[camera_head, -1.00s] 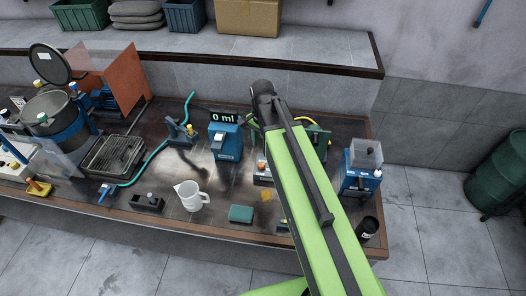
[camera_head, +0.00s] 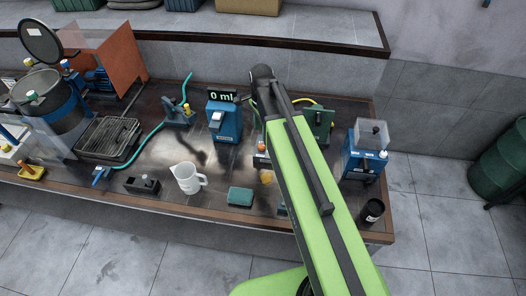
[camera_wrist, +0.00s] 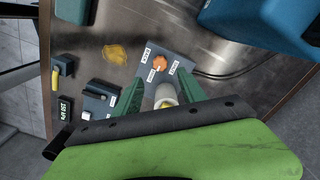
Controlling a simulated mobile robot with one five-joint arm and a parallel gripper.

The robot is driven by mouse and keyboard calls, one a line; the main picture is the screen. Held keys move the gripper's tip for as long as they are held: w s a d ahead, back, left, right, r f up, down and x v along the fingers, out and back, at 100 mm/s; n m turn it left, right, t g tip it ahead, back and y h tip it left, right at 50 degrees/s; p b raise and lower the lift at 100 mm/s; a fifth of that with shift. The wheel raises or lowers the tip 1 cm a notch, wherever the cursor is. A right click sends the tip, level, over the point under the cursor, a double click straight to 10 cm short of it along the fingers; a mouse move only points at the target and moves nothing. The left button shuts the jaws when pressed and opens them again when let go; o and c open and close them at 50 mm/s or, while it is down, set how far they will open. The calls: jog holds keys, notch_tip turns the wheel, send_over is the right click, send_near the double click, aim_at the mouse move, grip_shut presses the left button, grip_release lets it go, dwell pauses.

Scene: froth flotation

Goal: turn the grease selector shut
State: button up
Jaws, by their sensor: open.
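My gripper (camera_wrist: 158,86) is open, with one green finger on each side of the pale piece. The orange knob sits just beyond the fingertips; whether anything touches I cannot tell. In the head view the orange knob (camera_head: 262,148) shows at the left edge of my arm, which hides part of the plate and the gripper.
A yellow smear (camera_wrist: 115,53) lies beside the plate. A blue "0 ml" unit (camera_head: 224,122), a white jug (camera_head: 187,178) and a green block (camera_head: 240,196) stand left of my arm. A blue machine (camera_head: 364,155) and a black cup (camera_head: 372,211) stand right of it.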

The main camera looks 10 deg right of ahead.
aim_at(262, 145)
notch_tip(262, 145, down, 8)
jog(key=b, duration=0.6)
jog(key=shift+f+b, duration=0.2)
jog(key=shift+b, duration=0.2)
jog(key=shift+r, duration=0.1)
grip_shut()
jog(key=shift+d, duration=0.1)
